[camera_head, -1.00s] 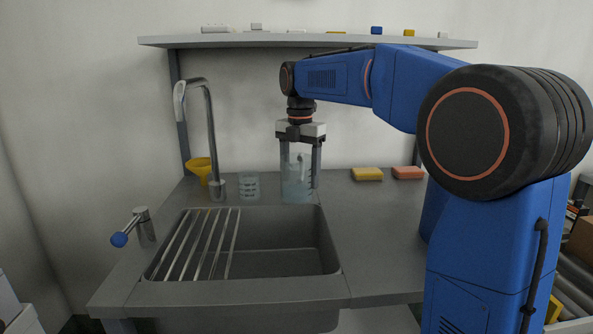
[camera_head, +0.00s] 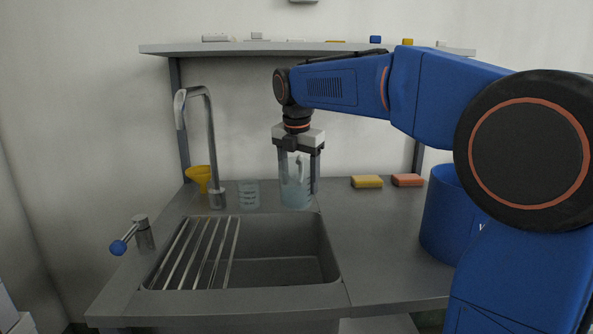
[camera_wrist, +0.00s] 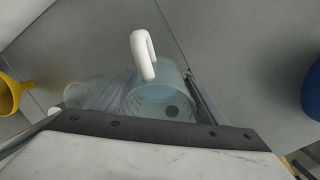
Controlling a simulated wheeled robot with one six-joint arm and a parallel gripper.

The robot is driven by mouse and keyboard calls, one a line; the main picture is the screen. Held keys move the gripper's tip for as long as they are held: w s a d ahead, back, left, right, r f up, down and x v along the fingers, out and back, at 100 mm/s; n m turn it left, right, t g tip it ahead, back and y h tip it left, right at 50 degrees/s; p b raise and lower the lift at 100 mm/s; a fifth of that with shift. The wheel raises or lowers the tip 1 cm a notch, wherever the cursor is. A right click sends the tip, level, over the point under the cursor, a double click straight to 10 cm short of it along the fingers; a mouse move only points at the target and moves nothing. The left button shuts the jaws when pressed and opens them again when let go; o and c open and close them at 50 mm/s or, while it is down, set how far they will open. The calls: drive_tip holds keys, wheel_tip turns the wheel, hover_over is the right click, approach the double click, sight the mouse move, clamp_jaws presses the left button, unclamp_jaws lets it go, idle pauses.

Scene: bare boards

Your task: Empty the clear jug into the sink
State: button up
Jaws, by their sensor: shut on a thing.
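My gripper (camera_head: 298,184) is shut on the clear jug (camera_head: 294,196), its fingers at either side. The jug is upright at the back right of the sink, its base at or just above the counter; I cannot tell if it touches. In the wrist view the jug (camera_wrist: 160,104) shows a pale handle (camera_wrist: 143,55) and a bluish tint; the liquid level is unclear. The sink (camera_head: 285,271) lies in front of the jug, with a bar rack (camera_head: 197,252) over its left part.
A clear beaker (camera_head: 249,194) stands left of the jug, beside the tall tap (camera_head: 211,145) and a yellow funnel (camera_head: 199,176). Yellow (camera_head: 367,182) and orange (camera_head: 407,180) sponges lie to the right. A shelf (camera_head: 240,48) hangs above. The right counter front is clear.

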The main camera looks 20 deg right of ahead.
sight(295, 186)
drive_tip(key=shift+s+a+f+t+h, duration=0.1)
drive_tip(key=shift+s+a+t+h, duration=0.25)
drive_tip(key=shift+s+t, duration=0.35)
drive_tip(key=shift+s+a+t+h, duration=0.2)
drive_tip(key=shift+s+t+h, duration=0.25)
drive_tip(key=shift+t, duration=0.45)
drive_tip(key=shift+s+a+r+t, duration=0.2)
drive_tip(key=shift+s+r+t, duration=0.1)
drive_tip(key=shift+r+t, duration=0.1)
drive_tip(key=shift+s+a+r+t+h, duration=0.15)
drive_tip(key=shift+s+r+t+h, duration=0.1)
drive_tip(key=shift+s+t+h, duration=0.15)
drive_tip(key=shift+s+a+f+t, duration=0.1)
drive_tip(key=shift+s+f+t, duration=0.05)
drive_tip(key=shift+t, duration=0.45)
drive_tip(key=shift+s+a+f+t+h, duration=0.1)
drive_tip(key=shift+s+t+h, duration=0.15)
drive_tip(key=shift+t+h, duration=0.65)
drive_tip(key=shift+s+a+f+t+h, duration=0.1)
drive_tip(key=shift+s+f+t+h, duration=0.05)
drive_tip(key=shift+t, duration=0.35)
drive_tip(key=shift+s+a+f+t+h, duration=0.1)
drive_tip(key=shift+s+t+h, duration=0.05)
drive_tip(key=shift+t, duration=0.35)
